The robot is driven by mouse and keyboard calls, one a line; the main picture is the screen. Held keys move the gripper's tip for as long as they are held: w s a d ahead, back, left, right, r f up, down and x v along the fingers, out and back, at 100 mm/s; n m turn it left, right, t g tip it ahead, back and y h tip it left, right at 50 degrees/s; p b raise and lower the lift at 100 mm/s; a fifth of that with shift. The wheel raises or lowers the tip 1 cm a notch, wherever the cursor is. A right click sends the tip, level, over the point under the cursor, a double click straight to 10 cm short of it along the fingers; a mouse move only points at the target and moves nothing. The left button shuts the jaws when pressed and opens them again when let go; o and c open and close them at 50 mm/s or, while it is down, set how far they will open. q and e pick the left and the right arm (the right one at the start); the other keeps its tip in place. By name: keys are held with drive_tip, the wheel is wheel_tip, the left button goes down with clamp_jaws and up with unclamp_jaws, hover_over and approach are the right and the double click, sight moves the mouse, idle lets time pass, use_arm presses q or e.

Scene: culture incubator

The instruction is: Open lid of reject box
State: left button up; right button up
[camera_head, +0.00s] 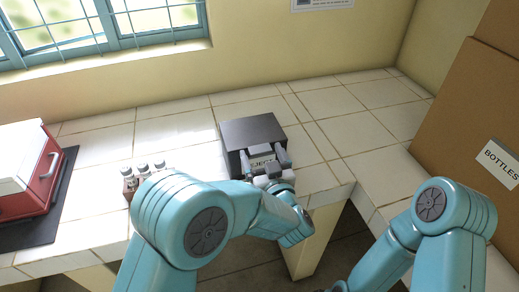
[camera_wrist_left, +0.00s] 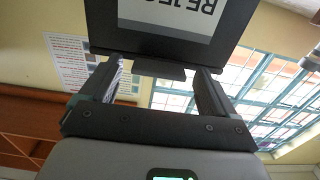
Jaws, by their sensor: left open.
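The reject box (camera_head: 252,130) is a dark grey box on the white tiled counter, with its flat top looking closed. Its white label (camera_head: 262,161) faces me and is partly covered by my gripper; the label shows upside down in the wrist view (camera_wrist_left: 172,14). My left gripper (camera_head: 266,160) is at the front of the box, fingers pointing at it. In the wrist view the open fingers (camera_wrist_left: 160,82) stand on either side of a dark lip (camera_wrist_left: 143,67) below the label. I cannot tell whether they touch it. My right arm shows at the right, but its gripper is out of view.
A red and white case (camera_head: 42,172) stands on a dark mat at the left. A small rack with several white-capped vials (camera_head: 143,176) sits between it and the box. A cardboard box labelled BOTTLES (camera_head: 450,120) stands at the right. Counter right of the reject box is clear.

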use_arm(q)
drive_tip(key=shift+w, duration=0.25)
use_arm(e)
drive_tip(key=shift+w+a, duration=0.2)
drive_tip(key=shift+w, duration=0.25)
